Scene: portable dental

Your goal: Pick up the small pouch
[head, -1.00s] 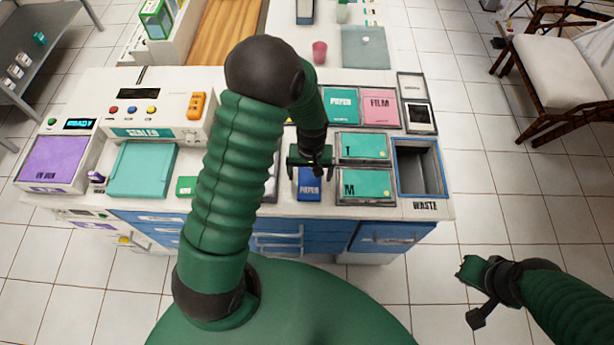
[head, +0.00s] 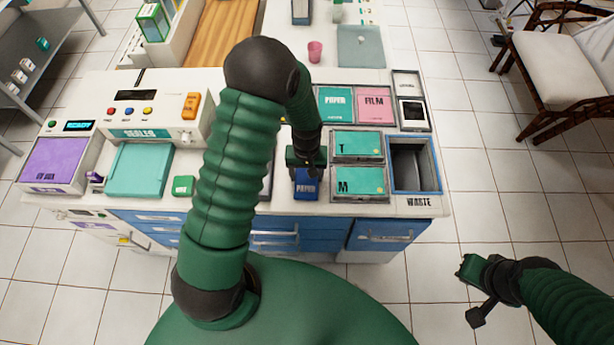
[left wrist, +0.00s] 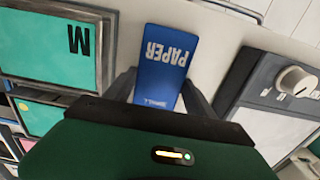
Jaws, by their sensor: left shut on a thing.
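A small blue pouch marked PAPER (head: 306,188) lies on the white counter, left of the teal M compartment. My left gripper (head: 307,168) is over its far end, with its jaws shut on it. In the left wrist view the pouch (left wrist: 163,60) shows between the two grey fingers, and its near end is hidden behind the gripper body. The pouch appears still at counter height; I cannot tell whether it is lifted. My right gripper (head: 474,290) hangs apart over the floor at lower right; its finger opening is unclear.
The teal T compartment (head: 357,144) and M compartment (head: 360,182) lie close to the right of the pouch. The open WASTE bin (head: 425,176) is farther right. A sealer (head: 155,108) stands at left. My left arm hides part of the counter.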

